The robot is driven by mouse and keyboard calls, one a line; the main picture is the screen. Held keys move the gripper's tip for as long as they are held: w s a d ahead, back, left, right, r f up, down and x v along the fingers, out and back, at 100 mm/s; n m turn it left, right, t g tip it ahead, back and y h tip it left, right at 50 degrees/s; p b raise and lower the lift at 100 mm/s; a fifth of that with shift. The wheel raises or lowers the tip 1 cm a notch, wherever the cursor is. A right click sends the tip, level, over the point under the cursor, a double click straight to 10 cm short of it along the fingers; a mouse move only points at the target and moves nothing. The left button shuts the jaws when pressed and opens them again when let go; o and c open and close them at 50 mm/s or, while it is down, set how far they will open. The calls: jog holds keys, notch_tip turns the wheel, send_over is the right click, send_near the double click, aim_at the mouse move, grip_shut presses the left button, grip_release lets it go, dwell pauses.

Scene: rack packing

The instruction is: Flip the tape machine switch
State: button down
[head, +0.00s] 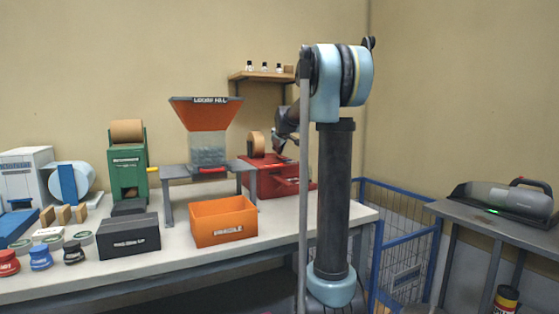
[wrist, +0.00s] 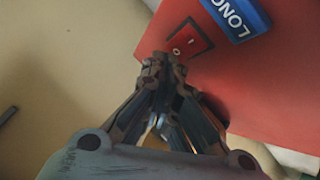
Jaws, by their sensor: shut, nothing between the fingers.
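The tape machine (head: 285,183) is a red unit with a tan tape roll (head: 257,144), standing at the back right of the workbench. In the wrist view its red panel (wrist: 265,90) fills the right side. The switch (wrist: 188,39) is a red rocker with a dark surround and white I and O marks. I cannot tell which way it is tipped. My gripper (wrist: 163,66) is shut and empty, its tips just below the switch in the picture. Whether they touch it is unclear. In the head view my gripper (head: 279,146) is small and dark, just above the machine.
A blue label (wrist: 238,16) sits beside the switch. Left of the machine are a hopper (head: 206,115) on a grey stand, an orange crate (head: 223,220), a black box (head: 128,236) and a green machine (head: 128,160). A small wall shelf (head: 262,76) with bottles hangs above.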

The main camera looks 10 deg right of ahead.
aim_at(279, 157)
jog(key=shift+f, duration=0.2)
jog(key=shift+r, duration=0.15)
dwell(0.5)
jog(key=shift+r, duration=0.55)
jog(key=shift+s+d+r, duration=0.1)
jog(key=shift+s+r, duration=0.1)
jog(key=shift+r, duration=1.05)
jog(key=shift+s+r, duration=0.15)
jog(key=shift+r, duration=1.1)
